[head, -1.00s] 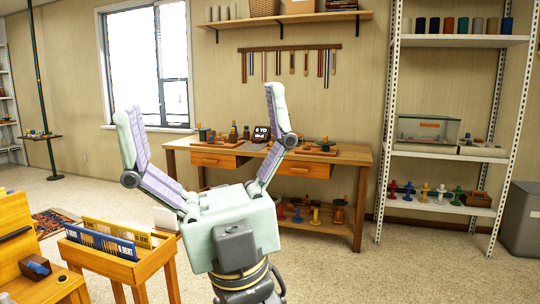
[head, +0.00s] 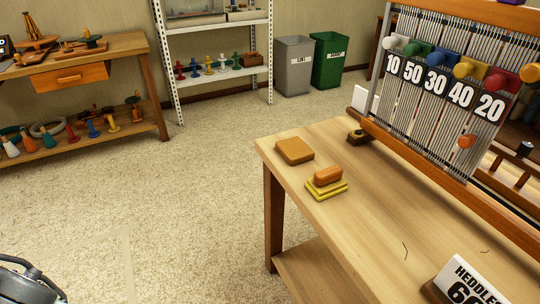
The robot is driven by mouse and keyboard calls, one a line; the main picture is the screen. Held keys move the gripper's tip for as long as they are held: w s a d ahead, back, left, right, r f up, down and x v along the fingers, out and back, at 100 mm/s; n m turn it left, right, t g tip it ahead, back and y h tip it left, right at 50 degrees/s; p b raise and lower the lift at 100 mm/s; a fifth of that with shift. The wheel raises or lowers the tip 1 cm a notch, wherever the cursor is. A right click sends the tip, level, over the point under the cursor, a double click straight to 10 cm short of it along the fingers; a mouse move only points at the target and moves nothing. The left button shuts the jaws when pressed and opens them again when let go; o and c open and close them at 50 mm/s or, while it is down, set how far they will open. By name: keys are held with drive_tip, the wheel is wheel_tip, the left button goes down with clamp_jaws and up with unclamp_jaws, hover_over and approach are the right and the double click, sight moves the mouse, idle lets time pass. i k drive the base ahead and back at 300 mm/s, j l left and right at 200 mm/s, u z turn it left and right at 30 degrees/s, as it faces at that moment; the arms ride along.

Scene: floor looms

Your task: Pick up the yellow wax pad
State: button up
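A yellow pad (head: 327,189), looking like stacked thin slabs, lies on the wooden table near its left edge. A rounded orange-brown block (head: 327,175) sits on top of it and hides part of its upper face. A flat tan-brown square pad (head: 294,150) lies just behind it, apart from it. My gripper's fingers are not in view; only a dark and silver part of my own arm shows at the bottom left corner, well away from the table.
The wooden table (head: 375,220) has bare room around the pads. A loom frame with numbered tags (head: 437,82) stands along its right side. A heddle sign (head: 468,284) is at the front. A small dark block (head: 359,136) sits behind. Carpet (head: 190,190) is open to the left.

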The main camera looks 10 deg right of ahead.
sight(326, 183)
drive_tip(key=i+j+z, duration=0.15)
drive_tip(key=z, duration=0.75)
drive_tip(key=i+j+z, duration=0.1)
drive_tip(key=j+z, duration=0.25)
drive_tip(key=j, duration=0.15)
drive_tip(key=j+z, duration=0.35)
drive_tip(key=j, duration=0.2)
drive_tip(key=i, duration=0.1)
